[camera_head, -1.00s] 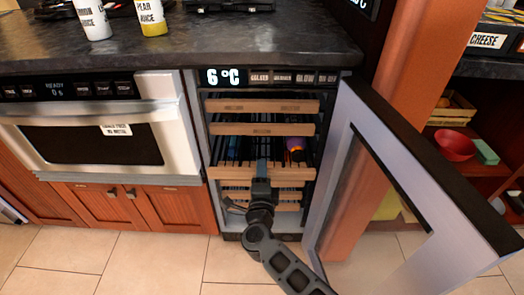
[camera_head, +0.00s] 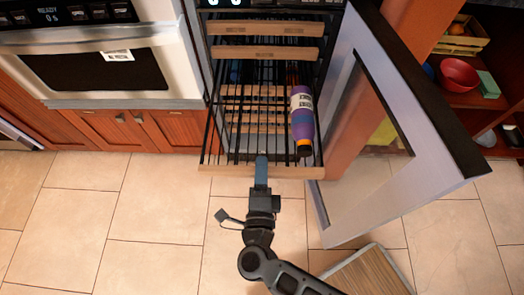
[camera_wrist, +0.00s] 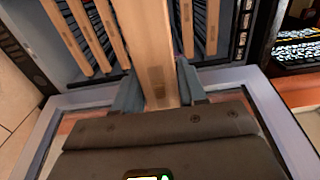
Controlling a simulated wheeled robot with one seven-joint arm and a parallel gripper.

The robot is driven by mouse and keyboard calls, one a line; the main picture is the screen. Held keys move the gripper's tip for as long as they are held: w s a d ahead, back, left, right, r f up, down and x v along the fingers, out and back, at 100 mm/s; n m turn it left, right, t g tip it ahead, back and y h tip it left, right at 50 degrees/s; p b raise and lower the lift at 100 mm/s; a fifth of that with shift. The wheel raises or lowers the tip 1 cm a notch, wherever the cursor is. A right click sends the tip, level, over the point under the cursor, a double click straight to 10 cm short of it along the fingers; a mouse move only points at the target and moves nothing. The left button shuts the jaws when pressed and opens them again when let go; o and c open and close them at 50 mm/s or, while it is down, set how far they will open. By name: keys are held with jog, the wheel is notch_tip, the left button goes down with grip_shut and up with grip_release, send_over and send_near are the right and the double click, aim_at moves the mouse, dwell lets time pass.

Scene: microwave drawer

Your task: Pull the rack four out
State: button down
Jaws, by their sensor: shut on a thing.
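A wine-cooler rack (camera_head: 215,169) with a wooden front bar and dark wire rods sticks far out of the open cooler in the head view. A purple bottle (camera_head: 303,118) with a white label and orange end lies on its right side. My gripper (camera_head: 262,160) is shut on the middle of the rack's wooden front bar. In the wrist view the wooden bar (camera_wrist: 155,60) runs between the two fingers of my gripper (camera_wrist: 158,92).
Two upper racks (camera_head: 268,53) stay inside the cooler, and more wooden fronts show below the pulled rack. The cooler door (camera_head: 345,200) stands open on the right, near the rack's right end. An oven (camera_head: 100,70) is on the left.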

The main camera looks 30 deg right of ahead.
jog(key=shift+s+a, duration=0.45)
jog(key=shift+s, duration=0.15)
jog(key=c, duration=0.7)
grip_release()
jog(key=v, duration=0.7)
jog(key=shift+s+a, duration=0.15)
jog(key=shift+s, duration=0.15)
